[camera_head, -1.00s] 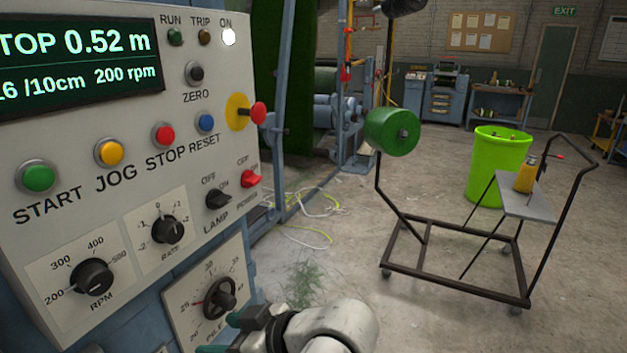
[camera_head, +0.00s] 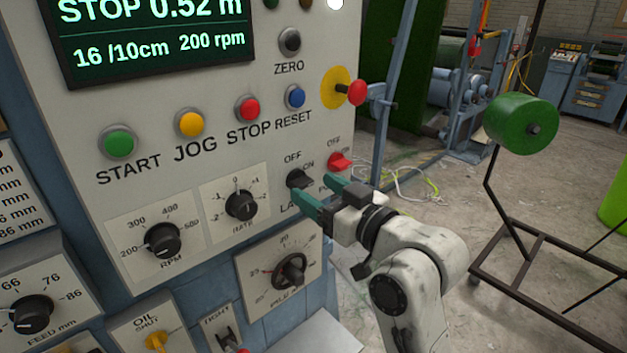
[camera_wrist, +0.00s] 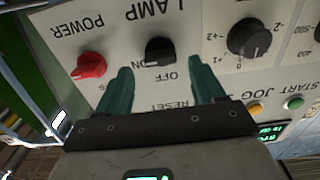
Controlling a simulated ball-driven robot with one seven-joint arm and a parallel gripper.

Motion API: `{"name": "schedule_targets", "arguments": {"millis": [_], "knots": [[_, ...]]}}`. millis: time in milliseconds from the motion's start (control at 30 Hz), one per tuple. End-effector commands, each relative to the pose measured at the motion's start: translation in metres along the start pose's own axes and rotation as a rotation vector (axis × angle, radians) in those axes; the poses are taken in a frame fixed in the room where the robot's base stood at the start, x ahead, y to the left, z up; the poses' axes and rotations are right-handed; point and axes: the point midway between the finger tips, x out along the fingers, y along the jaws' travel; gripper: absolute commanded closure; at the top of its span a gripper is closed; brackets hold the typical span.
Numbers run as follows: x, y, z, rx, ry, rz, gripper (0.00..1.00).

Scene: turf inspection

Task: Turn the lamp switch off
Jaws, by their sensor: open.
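The lamp switch (camera_head: 299,178) is a black knob on the grey control panel (camera_head: 190,90), between the OFF and ON marks, with its LAMP label partly hidden by my gripper. It also shows in the wrist view (camera_wrist: 160,50), where its pale mark appears to face ON. My gripper (camera_head: 312,186) is open and empty, with green fingers pointing at the panel. In the wrist view the gripper's fingertips (camera_wrist: 160,66) lie to either side of the switch. I cannot tell whether they touch the panel.
The red power switch (camera_head: 339,162) sits just right of the lamp switch, close to one finger. The rate knob (camera_head: 241,205) is to its left and the pile knob (camera_head: 290,270) below. A red stop knob (camera_head: 356,93) juts out above. A black-framed trolley (camera_head: 545,265) stands at the right.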

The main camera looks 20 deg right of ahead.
Motion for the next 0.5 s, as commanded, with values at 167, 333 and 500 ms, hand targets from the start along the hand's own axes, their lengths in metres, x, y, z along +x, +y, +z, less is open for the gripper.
{"name": "schedule_targets", "arguments": {"millis": [167,333,500], "knots": [[0.018,0.000,-0.001,0.000,-0.001,0.000,0.32],[0.022,0.000,0.000,-0.001,-0.001,0.000,0.32],[0.022,0.000,0.000,-0.001,-0.001,0.000,0.32]]}}
